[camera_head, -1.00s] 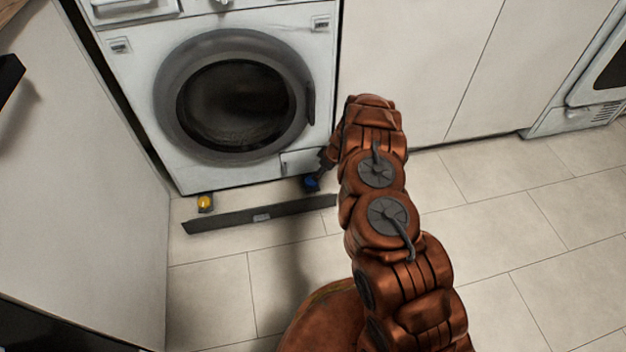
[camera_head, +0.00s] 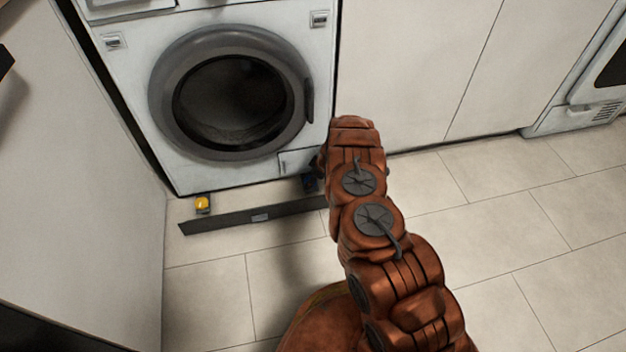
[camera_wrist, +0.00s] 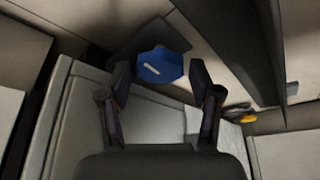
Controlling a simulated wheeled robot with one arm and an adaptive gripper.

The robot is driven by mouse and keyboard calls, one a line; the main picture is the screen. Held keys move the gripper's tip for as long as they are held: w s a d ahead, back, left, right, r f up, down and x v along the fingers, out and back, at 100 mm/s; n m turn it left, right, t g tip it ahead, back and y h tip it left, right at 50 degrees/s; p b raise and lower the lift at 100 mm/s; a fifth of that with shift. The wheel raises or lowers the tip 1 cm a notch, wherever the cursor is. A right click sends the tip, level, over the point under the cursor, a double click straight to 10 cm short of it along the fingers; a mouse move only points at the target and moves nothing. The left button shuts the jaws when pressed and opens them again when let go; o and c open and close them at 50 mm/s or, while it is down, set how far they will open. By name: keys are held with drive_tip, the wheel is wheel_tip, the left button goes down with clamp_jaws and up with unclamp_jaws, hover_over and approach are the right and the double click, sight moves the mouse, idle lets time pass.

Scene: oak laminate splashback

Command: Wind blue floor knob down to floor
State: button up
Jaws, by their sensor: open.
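The blue floor knob (camera_head: 309,184) is under the front right corner of the washing machine (camera_head: 143,150), partly hidden by my arm in the head view. In the wrist view the blue knob (camera_wrist: 161,66) shows as a faceted cap with a pale line mark on its face. My gripper (camera_wrist: 160,76) is open, with one dark finger on each side of the knob at its near edge. I cannot tell whether either finger touches it. In the head view my gripper is mostly hidden behind my arm.
A yellow knob (camera_head: 203,204) is under the machine's left corner. A dark strip (camera_head: 235,220) lies on the tiles in front of the machine. A white panel (camera_head: 80,180) stands at the left, cabinet fronts (camera_head: 415,70) at the right. The tiled floor at right is clear.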

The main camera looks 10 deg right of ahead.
drive_tip(key=shift+c, duration=0.2)
drive_tip(key=c, duration=0.8)
drive_tip(key=shift+c, duration=0.2)
